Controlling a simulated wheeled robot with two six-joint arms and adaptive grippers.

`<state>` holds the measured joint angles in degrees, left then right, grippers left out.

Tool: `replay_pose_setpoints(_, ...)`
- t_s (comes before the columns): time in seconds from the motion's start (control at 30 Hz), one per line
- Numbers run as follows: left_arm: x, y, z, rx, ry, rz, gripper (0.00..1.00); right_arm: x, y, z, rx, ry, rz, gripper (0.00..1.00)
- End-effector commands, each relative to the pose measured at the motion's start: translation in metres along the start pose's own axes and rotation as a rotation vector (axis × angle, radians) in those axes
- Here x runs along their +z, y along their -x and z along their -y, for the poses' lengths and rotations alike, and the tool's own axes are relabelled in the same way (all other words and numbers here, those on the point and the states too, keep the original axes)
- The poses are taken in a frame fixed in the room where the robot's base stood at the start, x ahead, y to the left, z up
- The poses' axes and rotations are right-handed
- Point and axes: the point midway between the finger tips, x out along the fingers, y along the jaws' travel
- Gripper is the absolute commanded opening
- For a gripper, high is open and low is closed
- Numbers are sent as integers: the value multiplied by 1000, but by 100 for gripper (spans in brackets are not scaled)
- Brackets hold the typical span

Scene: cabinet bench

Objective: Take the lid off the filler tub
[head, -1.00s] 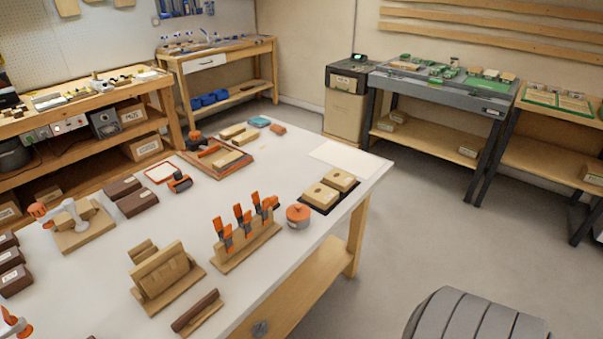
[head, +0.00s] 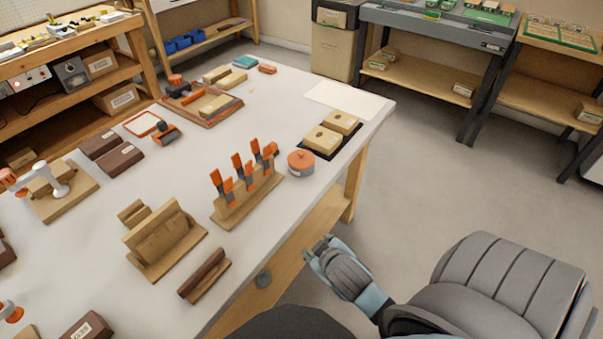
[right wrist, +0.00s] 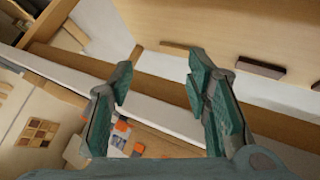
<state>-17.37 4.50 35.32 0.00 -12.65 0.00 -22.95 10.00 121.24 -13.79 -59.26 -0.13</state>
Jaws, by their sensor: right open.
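The filler tub (head: 301,168) is a small round grey tub near the right edge of the white bench. Its orange lid (head: 301,158), with a small knob, sits on top. My right gripper (head: 318,257) is beside the bench's front right edge, below and apart from the tub. In the right wrist view its two teal fingers (right wrist: 163,92) are spread, with nothing between them. The tub cannot be made out for certain in the wrist view. My left gripper is not in view.
A wooden rack with orange clamps (head: 245,190) stands just left of the tub. Two tan blocks on a black mat (head: 345,149) lie behind it. A wooden stand (head: 165,240) and a dark brown block (head: 204,275) are nearer. The white bench (head: 200,175) has bare patches between them.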

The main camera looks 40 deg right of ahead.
Motion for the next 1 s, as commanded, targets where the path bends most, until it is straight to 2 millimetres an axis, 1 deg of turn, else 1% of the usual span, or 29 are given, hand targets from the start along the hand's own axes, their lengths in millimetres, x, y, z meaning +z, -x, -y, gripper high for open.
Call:
replay_pose_setpoints(0.03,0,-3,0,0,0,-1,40,-50,6,-30,100,45,-151,44)
replay_pose_setpoints(0.07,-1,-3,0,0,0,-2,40,-82,14,-48,170,81,-252,44)
replay_pose_setpoints(0.1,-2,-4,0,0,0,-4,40,-128,25,-72,271,149,-399,44)
replay_pose_setpoints(0.13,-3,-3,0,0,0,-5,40,-165,36,-88,352,221,-522,44)
replay_pose_setpoints(0.17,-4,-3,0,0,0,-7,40,-205,51,-100,440,315,-658,44)
replay_pose_setpoints(0.2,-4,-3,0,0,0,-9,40,-260,79,-108,563,478,-852,44)
replay_pose_setpoints(0.23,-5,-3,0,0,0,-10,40,-297,103,-105,653,632,-996,44)
replay_pose_setpoints(0.27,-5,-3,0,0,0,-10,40,-327,126,-94,730,807,-1130,44)
replay_pose_setpoints(0.3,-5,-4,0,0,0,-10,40,-356,146,-71,809,1080,-1279,44)
replay_pose_setpoints(0.33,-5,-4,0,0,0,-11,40,-369,152,-52,847,1310,-1361,44)
replay_pose_setpoints(0.37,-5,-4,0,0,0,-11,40,-374,148,-35,852,1557,-1410,44)
replay_pose_setpoints(0.4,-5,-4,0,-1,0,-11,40,-371,128,-23,807,1890,-1412,44)
replay_pose_setpoints(0.43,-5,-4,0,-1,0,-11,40,-363,108,-24,732,2125,-1370,44)
replay_pose_setpoints(0.47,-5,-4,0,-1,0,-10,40,-351,86,-35,628,2334,-1296,44)
replay_pose_setpoints(0.5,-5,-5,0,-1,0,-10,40,-333,60,-60,459,2561,-1161,44)
replay_pose_setpoints(0.53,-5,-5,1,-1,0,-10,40,-318,47,-83,319,2684,-1050,44)
replay_pose_setpoints(0.57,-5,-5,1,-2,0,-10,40,-303,38,-107,179,2771,-939,44)
replay_pose_setpoints(0.6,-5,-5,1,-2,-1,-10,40,-285,32,-138,8,2838,-804,44)
replay_pose_setpoints(0.63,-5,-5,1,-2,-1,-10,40,-272,32,-157,-104,2862,-720,44)
replay_pose_setpoints(0.7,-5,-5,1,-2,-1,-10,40,-250,36,-189,-296,2871,-580,44)
replay_pose_setpoints(0.73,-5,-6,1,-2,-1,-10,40,-244,38,-197,-349,2867,-544,44)
replay_pose_setpoints(0.8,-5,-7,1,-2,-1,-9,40,-234,33,-203,-418,2859,-504,44)
replay_pose_setpoints(0.87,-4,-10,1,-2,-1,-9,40,-228,22,-199,-434,2856,-497,44)
replay_pose_setpoints(1.0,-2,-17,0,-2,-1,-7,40,-219,-14,-184,-431,2857,-501,44)
